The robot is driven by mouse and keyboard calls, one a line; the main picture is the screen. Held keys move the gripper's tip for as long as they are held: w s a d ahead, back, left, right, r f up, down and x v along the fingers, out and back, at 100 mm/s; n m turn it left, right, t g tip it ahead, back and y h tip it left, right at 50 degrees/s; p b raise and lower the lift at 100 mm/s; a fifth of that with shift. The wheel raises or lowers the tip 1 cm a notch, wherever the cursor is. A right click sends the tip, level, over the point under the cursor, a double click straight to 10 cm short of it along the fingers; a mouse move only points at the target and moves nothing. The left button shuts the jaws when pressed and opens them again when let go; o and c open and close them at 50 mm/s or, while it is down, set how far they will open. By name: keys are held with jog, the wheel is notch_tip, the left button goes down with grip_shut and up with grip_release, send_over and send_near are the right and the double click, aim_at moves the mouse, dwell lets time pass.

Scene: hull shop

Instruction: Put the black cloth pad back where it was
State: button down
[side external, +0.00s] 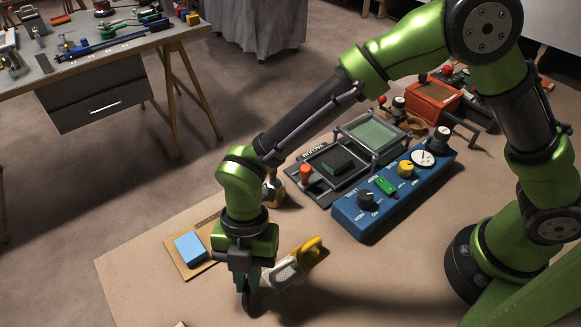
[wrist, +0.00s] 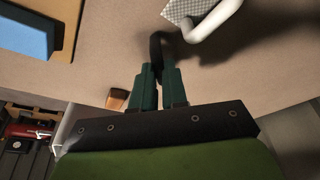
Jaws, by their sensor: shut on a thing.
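My gripper (side external: 243,297) points down low over the front of the tan bench top, in the side view. Its dark green fingers are shut on a thin black thing (side external: 254,300), which looks like the black cloth pad. In the wrist view the black pad (wrist: 156,46) stands out beyond the fingertips (wrist: 158,72), curved and seen mostly edge-on. Much of it is hidden between the fingers. I cannot tell whether it touches the bench.
A blue block (side external: 190,247) rests on a tan board (side external: 209,262) to the left. A black-framed press (side external: 318,163) and a blue control box (side external: 372,217) stand behind. The bench front is mostly bare.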

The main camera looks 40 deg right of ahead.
jog(key=shift+f, duration=0.1)
jog(key=c, duration=1.2)
grip_release()
jog(key=shift+o, duration=0.2)
